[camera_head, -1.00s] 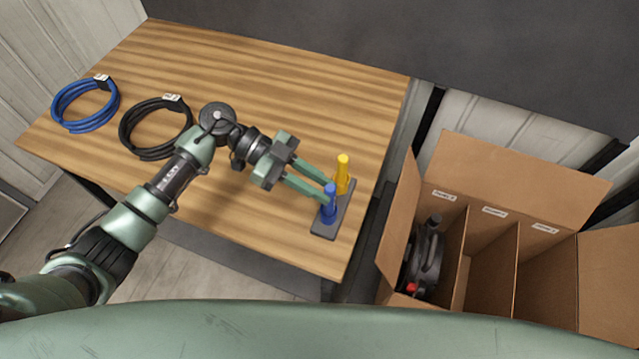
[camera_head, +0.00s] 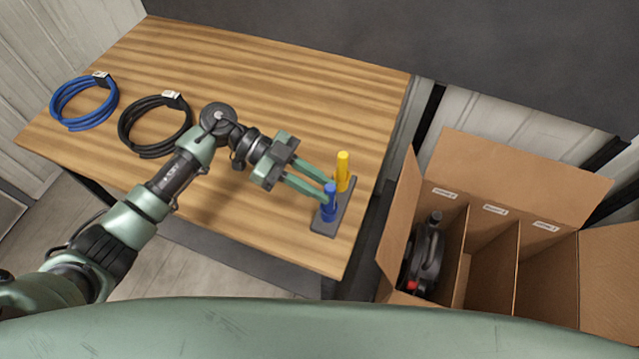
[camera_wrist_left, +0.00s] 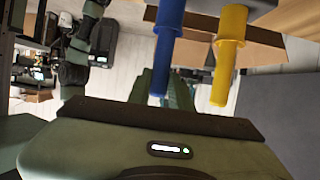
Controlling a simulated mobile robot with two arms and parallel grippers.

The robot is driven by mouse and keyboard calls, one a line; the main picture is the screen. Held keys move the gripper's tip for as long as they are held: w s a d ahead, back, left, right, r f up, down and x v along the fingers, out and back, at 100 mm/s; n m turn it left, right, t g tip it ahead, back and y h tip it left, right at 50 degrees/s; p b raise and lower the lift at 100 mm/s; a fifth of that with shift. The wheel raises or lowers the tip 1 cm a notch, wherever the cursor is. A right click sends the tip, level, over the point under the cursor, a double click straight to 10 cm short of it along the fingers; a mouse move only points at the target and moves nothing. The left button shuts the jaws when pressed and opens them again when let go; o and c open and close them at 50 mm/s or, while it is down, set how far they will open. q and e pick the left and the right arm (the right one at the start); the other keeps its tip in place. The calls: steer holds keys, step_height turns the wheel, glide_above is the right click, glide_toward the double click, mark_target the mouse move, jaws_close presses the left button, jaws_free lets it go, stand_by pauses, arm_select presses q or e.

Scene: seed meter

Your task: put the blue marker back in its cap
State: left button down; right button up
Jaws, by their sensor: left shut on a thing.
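The blue marker (camera_head: 330,191) stands upright at the front end of a small black stand (camera_head: 322,228), in line with the blue cap (camera_head: 327,216). I see no gap between them, but cannot tell how deep the marker sits. My left gripper (camera_head: 328,187) is shut on the marker's upper part, coming from the left. In the left wrist view the blue marker (camera_wrist_left: 160,70) hangs down from the top edge, with its thin part below a wider part. My right gripper is not in view.
A yellow marker (camera_head: 342,168) stands upright on the stand just behind the blue one. A blue cable coil (camera_head: 62,117) and a black cable coil (camera_head: 130,142) lie at the left. An open divided cardboard box (camera_head: 480,170) stands right of the wooden table (camera_head: 270,75).

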arm_select(q)
steer(key=c, duration=1.2)
jaws_free()
